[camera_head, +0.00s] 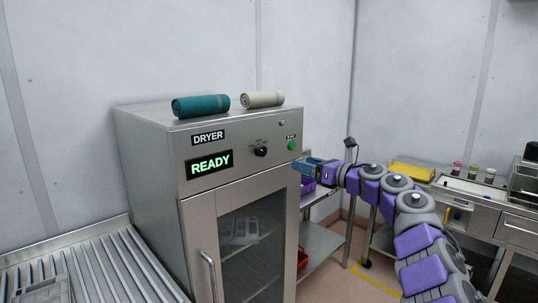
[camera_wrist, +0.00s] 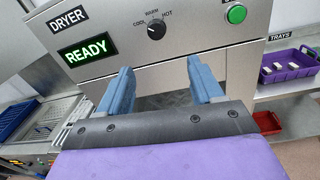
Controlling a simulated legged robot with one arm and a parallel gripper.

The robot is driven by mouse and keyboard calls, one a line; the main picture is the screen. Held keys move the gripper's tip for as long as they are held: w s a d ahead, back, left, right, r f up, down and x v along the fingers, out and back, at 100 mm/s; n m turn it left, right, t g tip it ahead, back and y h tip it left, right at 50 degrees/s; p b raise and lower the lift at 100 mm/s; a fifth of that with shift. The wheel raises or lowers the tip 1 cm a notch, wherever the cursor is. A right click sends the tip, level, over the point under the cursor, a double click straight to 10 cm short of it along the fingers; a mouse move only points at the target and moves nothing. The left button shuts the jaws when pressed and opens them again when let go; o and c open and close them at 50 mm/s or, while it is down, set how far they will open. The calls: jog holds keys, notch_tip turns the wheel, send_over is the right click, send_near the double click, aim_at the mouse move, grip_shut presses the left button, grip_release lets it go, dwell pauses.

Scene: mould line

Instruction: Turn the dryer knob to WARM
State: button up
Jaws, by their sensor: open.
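The dryer (camera_head: 235,180) is a steel cabinet with a glass door and a lit green READY display (camera_head: 209,164). Its black knob (camera_head: 261,151) is on the upper front panel. In the wrist view the knob (camera_wrist: 156,29) is ringed by the labels COOL at left, WARM above and HOT at right. Its pointer is too small to read surely. My gripper (camera_head: 306,166) is in front of the panel, to the right of the knob in the head view. In the wrist view my gripper (camera_wrist: 157,75) has its blue fingers apart, empty, below the knob and not touching it.
A green button (camera_wrist: 236,14) is right of the knob. Rolled teal (camera_head: 200,106) and beige (camera_head: 263,99) cloths lie on the dryer. A roller conveyor (camera_head: 95,265) stands at left. A shelf with a purple tray (camera_wrist: 290,68) and a red bin (camera_wrist: 267,122) is at right.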

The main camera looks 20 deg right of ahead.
jog(key=p, duration=0.2)
send_near(264, 152)
jog(key=p+x, duration=0.1)
jog(key=x, duration=0.3)
jog(key=shift+w+a+r, duration=0.1)
jog(key=shift+w+a, duration=0.1)
jog(key=shift+a, duration=0.1)
jog(key=shift+d+p+x, duration=0.15)
jog(key=shift+p+x, duration=0.1)
jog(key=shift+x, duration=0.6)
jog(key=shift+d+p+x, duration=0.2)
jog(key=shift+p+x, duration=0.05)
jog(key=shift+x, duration=0.55)
jog(key=shift+w+a, duration=0.2)
jog(key=shift+w, duration=0.05)
jog(key=c, duration=1.1)
jog(key=shift+o, duration=0.2)
